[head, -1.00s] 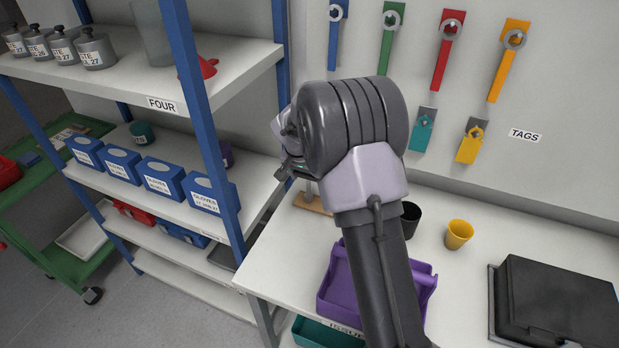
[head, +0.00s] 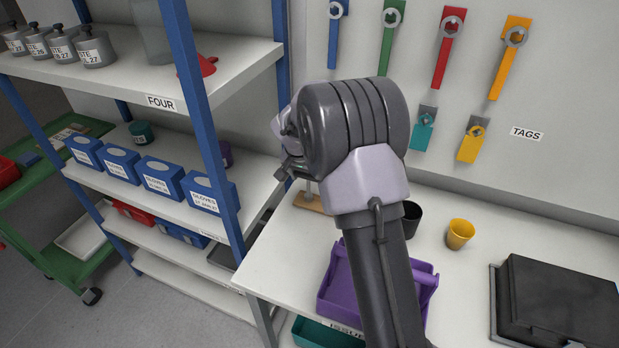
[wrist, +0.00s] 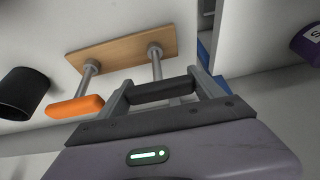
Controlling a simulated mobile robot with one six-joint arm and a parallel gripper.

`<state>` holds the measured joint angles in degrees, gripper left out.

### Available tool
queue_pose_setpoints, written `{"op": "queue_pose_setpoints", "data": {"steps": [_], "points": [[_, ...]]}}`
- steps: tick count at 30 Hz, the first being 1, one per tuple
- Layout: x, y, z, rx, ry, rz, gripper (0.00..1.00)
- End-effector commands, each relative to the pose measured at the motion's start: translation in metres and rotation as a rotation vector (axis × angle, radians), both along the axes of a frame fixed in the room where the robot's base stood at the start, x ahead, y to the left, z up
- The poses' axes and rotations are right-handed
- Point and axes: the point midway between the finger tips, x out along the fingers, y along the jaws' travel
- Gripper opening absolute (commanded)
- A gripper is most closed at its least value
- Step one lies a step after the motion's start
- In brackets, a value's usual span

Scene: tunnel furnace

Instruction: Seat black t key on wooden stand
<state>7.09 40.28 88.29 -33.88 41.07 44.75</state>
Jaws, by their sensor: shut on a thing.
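My gripper (wrist: 163,92) is shut on the black t key (wrist: 165,89), with its dark handle between the two fingers. The wooden stand (wrist: 122,54) is a light board with two grey uprights at the upper middle of the wrist view. An orange handle (wrist: 75,107) tops the left upright. The right upright lines up with the black handle, and a grey rod also shows below that handle. I cannot tell whether the key and stand are joined. In the head view, part of the stand (head: 314,204) shows on the white table, while my arm hides my fingers and the key.
A black cup (head: 411,218) and a yellow cup (head: 460,233) stand right of the stand. A purple tray (head: 338,291) lies in front. A blue-framed shelf (head: 213,120) is close on the left. A black case (head: 560,302) sits at right.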

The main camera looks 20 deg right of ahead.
Motion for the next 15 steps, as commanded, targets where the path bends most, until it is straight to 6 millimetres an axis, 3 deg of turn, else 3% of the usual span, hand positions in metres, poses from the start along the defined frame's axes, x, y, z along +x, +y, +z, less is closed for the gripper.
{"op": "queue_pose_setpoints", "data": {"steps": [2,3,6,15], "points": [[0.0001,0.0000,0.0001,0.000,0.000,0.000,0.20],[0.0000,0.0000,0.0001,0.000,0.000,0.000,0.80],[0.0000,0.0000,0.0000,0.000,0.000,0.000,1.00],[-0.0011,0.0013,0.0048,0.000,0.000,0.000,1.00]]}}
